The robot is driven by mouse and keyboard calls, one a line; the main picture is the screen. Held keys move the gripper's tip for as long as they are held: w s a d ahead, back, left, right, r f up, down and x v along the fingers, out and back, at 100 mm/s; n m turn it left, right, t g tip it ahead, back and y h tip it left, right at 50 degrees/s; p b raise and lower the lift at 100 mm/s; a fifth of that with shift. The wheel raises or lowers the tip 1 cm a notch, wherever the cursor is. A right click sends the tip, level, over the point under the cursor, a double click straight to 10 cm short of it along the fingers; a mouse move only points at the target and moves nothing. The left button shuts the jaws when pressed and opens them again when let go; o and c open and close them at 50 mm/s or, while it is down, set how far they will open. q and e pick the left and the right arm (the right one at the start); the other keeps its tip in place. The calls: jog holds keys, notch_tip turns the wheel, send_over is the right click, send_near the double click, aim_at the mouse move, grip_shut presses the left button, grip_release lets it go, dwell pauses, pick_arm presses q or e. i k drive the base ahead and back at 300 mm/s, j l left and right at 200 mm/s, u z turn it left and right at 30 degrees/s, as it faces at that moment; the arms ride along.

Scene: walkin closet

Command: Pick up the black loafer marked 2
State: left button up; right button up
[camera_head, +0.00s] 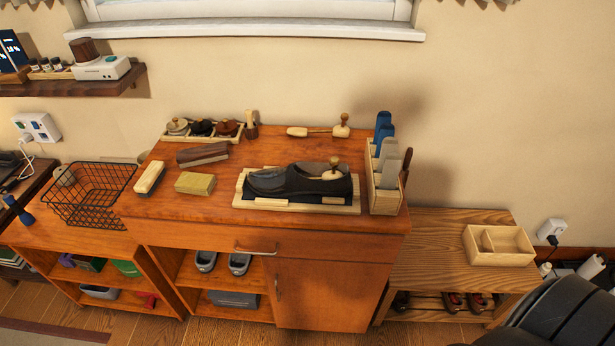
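A black loafer (298,181) lies on its side-to-side length on a light wooden stand (240,200) on top of the orange-brown cabinet (190,208). A wooden shoe tree with a round knob (334,162) shows in its opening at the right end. I cannot make out a number on this loafer. More dark shoes (452,301) sit on the low shelf of the bench at the right, partly hidden and too small to read any marks. Neither of my grippers is in view.
A wooden holder (385,198) with blue and grey upright pieces stands right of the loafer. A yellowish block (195,183) and a brush (149,177) lie left of it. A wire basket (88,195) is at the left. The bench top (430,250) is mostly clear.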

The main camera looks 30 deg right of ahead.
aim_at(291, 179)
jog(key=i+j+z, duration=0.1)
jog(key=z, duration=0.25)
jog(key=j+z, duration=0.1)
jog(key=z, duration=0.3)
jog(key=i+j+z, duration=0.1)
jog(key=z, duration=0.25)
